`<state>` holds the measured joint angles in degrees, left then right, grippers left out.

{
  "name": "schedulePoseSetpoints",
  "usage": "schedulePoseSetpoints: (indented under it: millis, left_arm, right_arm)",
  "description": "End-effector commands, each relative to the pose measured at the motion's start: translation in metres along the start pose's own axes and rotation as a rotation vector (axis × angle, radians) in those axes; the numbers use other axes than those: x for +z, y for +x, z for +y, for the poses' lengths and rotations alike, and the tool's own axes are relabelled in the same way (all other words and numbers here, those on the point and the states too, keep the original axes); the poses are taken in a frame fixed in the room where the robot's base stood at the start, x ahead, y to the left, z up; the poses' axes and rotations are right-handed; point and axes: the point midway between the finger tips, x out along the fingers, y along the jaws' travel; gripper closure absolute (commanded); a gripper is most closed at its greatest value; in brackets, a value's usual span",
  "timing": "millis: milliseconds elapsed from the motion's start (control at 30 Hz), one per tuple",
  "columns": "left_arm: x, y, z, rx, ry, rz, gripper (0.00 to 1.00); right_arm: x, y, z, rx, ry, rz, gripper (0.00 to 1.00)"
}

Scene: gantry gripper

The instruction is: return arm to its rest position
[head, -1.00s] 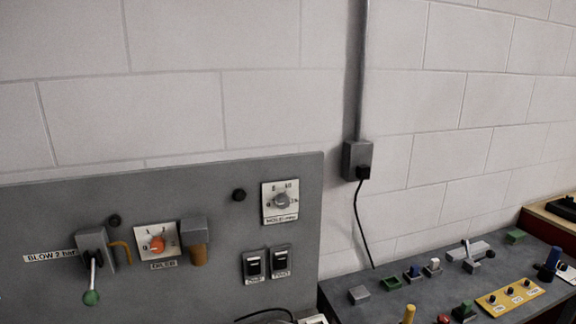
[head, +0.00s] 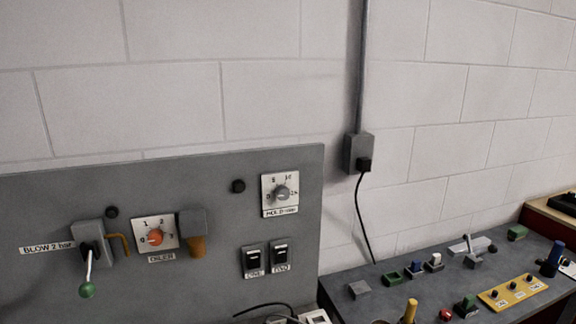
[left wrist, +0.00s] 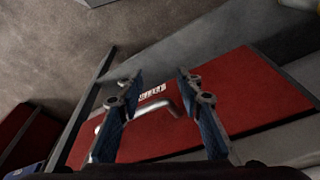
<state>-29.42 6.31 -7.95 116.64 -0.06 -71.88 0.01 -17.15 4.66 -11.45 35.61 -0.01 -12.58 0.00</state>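My left gripper (left wrist: 160,85) shows in the left wrist view with its two blue-padded fingers spread apart and nothing between them. Beyond the fingers is a red panel (left wrist: 255,95) with a pale metal handle (left wrist: 165,107) and a small white label (left wrist: 152,92). I cannot tell whether the fingers touch the panel. Neither arm shows in the head view, and my right gripper is in no view.
In the head view a grey control panel (head: 60,200) carries a green-knobbed lever (head: 87,290), an orange dial (head: 155,237) and two switches (head: 255,262). To the right is a grey bench (head: 345,308) with several controls and a yellow switch plate (head: 515,292). A cable hangs from a wall box (head: 352,152).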

Motion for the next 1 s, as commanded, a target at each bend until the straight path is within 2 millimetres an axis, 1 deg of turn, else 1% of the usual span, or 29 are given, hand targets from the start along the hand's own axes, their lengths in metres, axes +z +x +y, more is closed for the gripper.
schedulePoseSetpoints:
  millis: [33, 67, 100, 167, 200, 267, 300, 367, 400, 467, 500, 567, 600, 633, 700, 800, 900, 1000]
  left_arm:
    - [0.012, 0.030, 0.002, 0.002, 0.002, -0.018, 0.67]
    - [0.018, 0.046, 0.002, 0.003, 0.003, -0.023, 0.67]
    - [0.027, 0.067, 0.003, 0.004, 0.004, -0.030, 0.67]
    - [0.043, 0.099, 0.005, 0.006, 0.006, -0.044, 0.67]
    - [0.054, 0.119, 0.006, 0.007, 0.008, -0.051, 0.67]
    - [0.074, 0.147, 0.007, 0.009, 0.010, -0.064, 0.67]
    - [0.087, 0.165, 0.008, 0.010, 0.012, -0.071, 0.67]
    - [0.109, 0.191, 0.010, 0.011, 0.015, -0.084, 0.67]
    - [0.124, 0.206, 0.011, 0.012, 0.017, -0.093, 0.67]
    - [0.147, 0.228, 0.012, 0.014, 0.020, -0.104, 0.67]
    - [0.165, 0.242, 0.012, 0.015, 0.022, -0.113, 0.67]
    - [0.189, 0.259, 0.013, 0.016, 0.025, -0.124, 0.67]
    - [0.206, 0.269, 0.013, 0.016, 0.026, -0.132, 0.67]
    - [0.218, 0.276, 0.014, 0.017, 0.028, -0.137, 0.67]
    - [0.242, 0.287, 0.014, 0.018, 0.030, -0.146, 0.67]
    - [0.270, 0.297, 0.014, 0.018, 0.034, -0.158, 0.67]
    - [0.287, 0.301, 0.013, 0.019, 0.036, -0.163, 0.67]
    - [0.294, 0.302, 0.013, 0.019, 0.037, -0.165, 0.67]
  right_arm:
    - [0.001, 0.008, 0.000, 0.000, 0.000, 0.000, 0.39]
    - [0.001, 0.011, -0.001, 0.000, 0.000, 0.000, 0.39]
    - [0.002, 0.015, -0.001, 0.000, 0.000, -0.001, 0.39]
    - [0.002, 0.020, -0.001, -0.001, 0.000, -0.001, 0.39]
    - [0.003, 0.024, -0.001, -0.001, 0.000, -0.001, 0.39]
    - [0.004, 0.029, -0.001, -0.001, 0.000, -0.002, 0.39]
    - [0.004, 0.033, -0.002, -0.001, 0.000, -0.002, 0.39]
    - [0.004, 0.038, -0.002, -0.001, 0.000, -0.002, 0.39]
    - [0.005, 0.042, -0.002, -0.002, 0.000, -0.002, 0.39]
    - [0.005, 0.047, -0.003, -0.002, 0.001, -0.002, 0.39]
    - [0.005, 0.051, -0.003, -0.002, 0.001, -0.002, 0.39]
    - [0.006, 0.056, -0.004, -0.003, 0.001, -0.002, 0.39]
    - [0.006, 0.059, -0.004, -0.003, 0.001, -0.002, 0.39]
    - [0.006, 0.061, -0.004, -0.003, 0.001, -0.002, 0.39]
    - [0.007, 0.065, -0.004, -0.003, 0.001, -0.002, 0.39]
    - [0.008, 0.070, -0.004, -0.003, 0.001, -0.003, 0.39]
    - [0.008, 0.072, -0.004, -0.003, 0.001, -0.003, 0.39]
    - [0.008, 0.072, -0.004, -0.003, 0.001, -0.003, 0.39]
